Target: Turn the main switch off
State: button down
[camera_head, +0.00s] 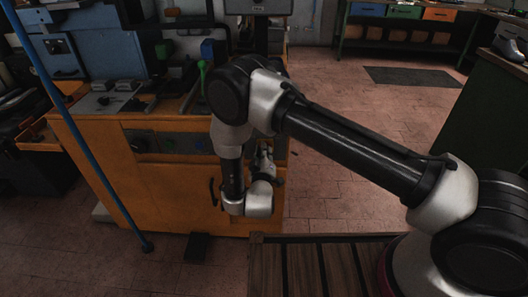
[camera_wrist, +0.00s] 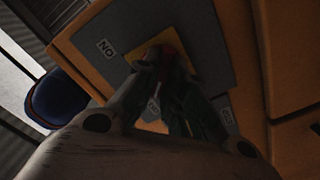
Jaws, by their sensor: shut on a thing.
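The main switch (camera_wrist: 172,54) shows in the wrist view as a small dark red part on a yellow plate (camera_wrist: 133,60), which is set in a grey panel. A white label (camera_wrist: 107,48) reading "ON" sits to its left. A second pale label (camera_wrist: 152,109) lies lower, partly hidden by the fingers and too dark to read. My gripper (camera_wrist: 166,68) is at the switch, its fingers closed around the handle and covering most of it, so the handle's exact angle cannot be told. In the head view my gripper (camera_head: 265,162) is at the orange cabinet's right side; the switch is hidden there.
The orange cabinet (camera_head: 170,195) carries a front control panel (camera_head: 165,142) and a press with a green-handled part (camera_head: 203,75) on top. A slatted wooden platform (camera_head: 310,265) lies in front. Floor to the right is open.

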jog(key=shift+f+n, duration=0.1)
jog(key=shift+n, duration=0.2)
jog(key=c, duration=1.5)
grip_release()
jog(key=shift+s, duration=0.1)
jog(key=s, duration=0.7)
jog(key=shift+s, duration=0.2)
jog(key=shift+a, duration=0.15)
